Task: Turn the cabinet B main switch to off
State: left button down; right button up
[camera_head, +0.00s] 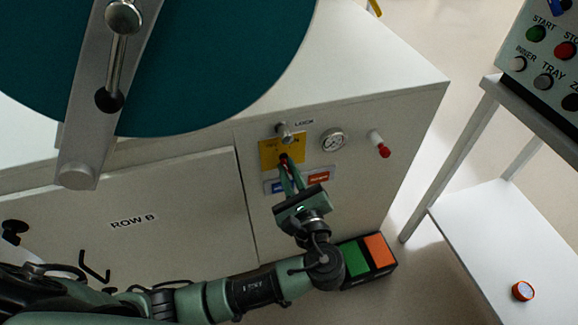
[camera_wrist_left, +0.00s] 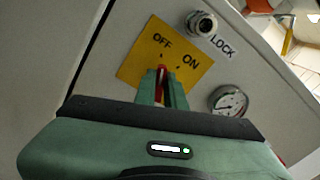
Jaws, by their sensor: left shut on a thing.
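The main switch is a small red handle (camera_wrist_left: 161,73) on a yellow plate (camera_head: 268,154) marked OFF and ON, on the front of the white cabinet (camera_head: 400,125). In the left wrist view the plate (camera_wrist_left: 140,70) has OFF on its left and ON on its right. My left gripper (camera_head: 287,166) is shut on the red handle, its narrow green fingers on either side of it. The fingers hide most of the handle, and I cannot tell exactly which mark it points at. My right gripper is not in view.
A LOCK knob (camera_head: 287,131) sits just above the plate. A gauge (camera_head: 333,139) and a red-tipped valve (camera_head: 380,146) are to the right. A large teal disc (camera_head: 215,60) with a handled door bar is above left. A black box with green and orange pads (camera_head: 382,252) is on the floor.

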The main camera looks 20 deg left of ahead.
pick_arm(q)
jog(key=shift+f+n, duration=0.1)
jog(key=shift+n, duration=0.5)
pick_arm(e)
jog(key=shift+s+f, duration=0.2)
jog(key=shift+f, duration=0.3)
pick_arm(q)
jog(key=c, duration=1.5)
grip_release()
jog(key=shift+s, duration=0.1)
